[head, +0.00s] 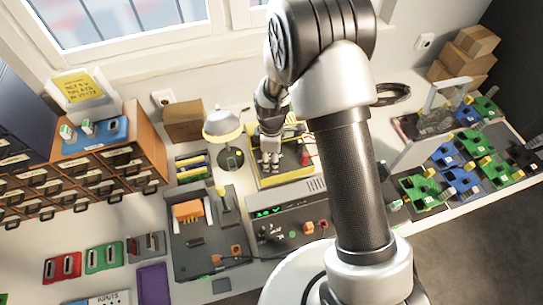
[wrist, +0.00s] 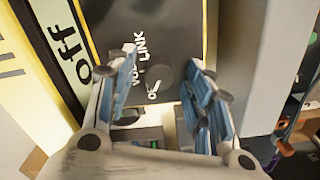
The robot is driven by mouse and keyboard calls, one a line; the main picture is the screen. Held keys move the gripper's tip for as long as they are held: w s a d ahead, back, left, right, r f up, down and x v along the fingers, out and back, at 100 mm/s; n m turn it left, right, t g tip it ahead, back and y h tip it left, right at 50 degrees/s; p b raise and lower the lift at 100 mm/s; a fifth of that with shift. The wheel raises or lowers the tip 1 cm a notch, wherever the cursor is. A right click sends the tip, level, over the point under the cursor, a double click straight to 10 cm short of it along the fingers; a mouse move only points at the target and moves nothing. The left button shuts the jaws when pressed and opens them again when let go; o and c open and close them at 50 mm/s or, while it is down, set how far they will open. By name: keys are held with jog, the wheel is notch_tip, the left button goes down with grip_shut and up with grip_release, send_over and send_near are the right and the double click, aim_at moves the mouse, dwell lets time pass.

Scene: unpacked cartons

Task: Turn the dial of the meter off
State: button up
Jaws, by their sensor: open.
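The meter looks to be the yellow-edged dark panel (head: 291,176) behind the grey instrument in the head view. In the wrist view its dark face (wrist: 150,20) has white lettering and a small white mark, with a yellow edge to the left. A pale label reading "off" (wrist: 68,42) lies beside it. I cannot clearly make out the dial; the fingers may hide it. My gripper (head: 270,167) points down over the panel, and its blue-padded fingers (wrist: 160,62) are apart with nothing held between them. I cannot tell whether they touch the meter.
A grey instrument with a green display (head: 268,212) stands in front of the panel. A lamp (head: 222,125) stands to the left and a small red thing (head: 306,158) to the right. Green and blue boards (head: 462,183) fill the right. My arm hides part of the bench.

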notch_tip(320, 180, up, 12)
dwell(0.6)
jog(key=s+d+r+m+t, duration=0.1)
jog(key=s+d+r+m, duration=0.25)
jog(key=r, duration=0.45)
jog(key=s+d+r+m+t, duration=0.1)
jog(key=s+d+r+m, duration=0.1)
jog(key=s+r+m, duration=0.4)
jog(key=s+d+r+m+t, duration=0.1)
jog(key=s+d+r+m, duration=0.1)
jog(key=s, duration=0.4)
jog(key=s+d+r+m+t, duration=0.1)
jog(key=s+d+r+m, duration=0.1)
jog(key=s+r+m, duration=0.2)
jog(key=s, duration=0.3)
jog(key=shift+s+r+t, duration=0.2)
jog(key=shift+r+t, duration=0.1)
jog(key=shift+r, duration=0.05)
